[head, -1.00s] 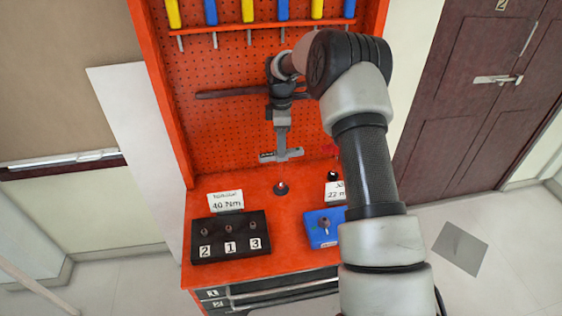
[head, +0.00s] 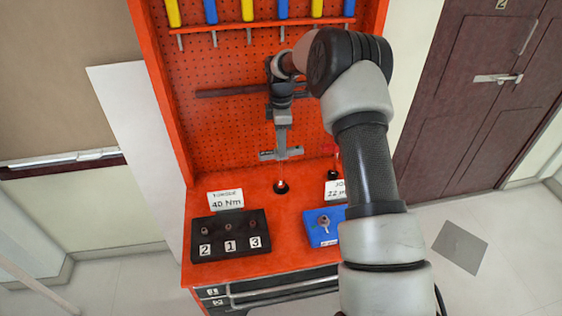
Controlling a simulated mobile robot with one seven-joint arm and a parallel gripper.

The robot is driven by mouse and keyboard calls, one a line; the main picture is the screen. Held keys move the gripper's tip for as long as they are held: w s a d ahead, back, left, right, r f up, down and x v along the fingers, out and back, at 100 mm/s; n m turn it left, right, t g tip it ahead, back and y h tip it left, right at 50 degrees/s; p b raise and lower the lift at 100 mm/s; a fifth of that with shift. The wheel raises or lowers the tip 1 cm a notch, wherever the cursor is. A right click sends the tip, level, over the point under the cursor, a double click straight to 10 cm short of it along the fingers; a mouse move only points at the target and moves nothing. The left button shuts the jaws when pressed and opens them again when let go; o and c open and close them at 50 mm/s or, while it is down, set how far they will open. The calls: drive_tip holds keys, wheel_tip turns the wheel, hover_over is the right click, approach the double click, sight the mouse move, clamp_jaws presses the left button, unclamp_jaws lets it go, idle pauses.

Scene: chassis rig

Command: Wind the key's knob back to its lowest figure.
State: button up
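My gripper (head: 281,154) hangs over the red bench, in front of the pegboard, its crosspiece level. Its fingertips are too small to make out. Just below it in the picture is a small round black piece (head: 281,188) with a pale reddish top, on the bench; I cannot tell whether the gripper touches it. A long dark bar (head: 225,92) lies level across the pegboard, its right part behind my arm; it may be the key, but no knob or figures can be read on it. A blue box (head: 318,236) with a grey metal fitting (head: 324,221) sits at the front right, partly behind my arm.
A black block (head: 229,236) with sockets labelled 2, 1 and 3 stands front left, before a "TORQUE 40 Nm" card (head: 226,201). A card reading about 22 mm (head: 334,190) and a small black piece (head: 333,175) are at right. Screwdrivers (head: 247,10) hang above.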

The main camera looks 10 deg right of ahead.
drive_tip(key=m, duration=0.5)
drive_tip(key=shift+s+f+b, duration=0.1)
drive_tip(key=shift+f+b, duration=0.25)
drive_tip(key=m, duration=0.6)
drive_tip(key=c, duration=0.3)
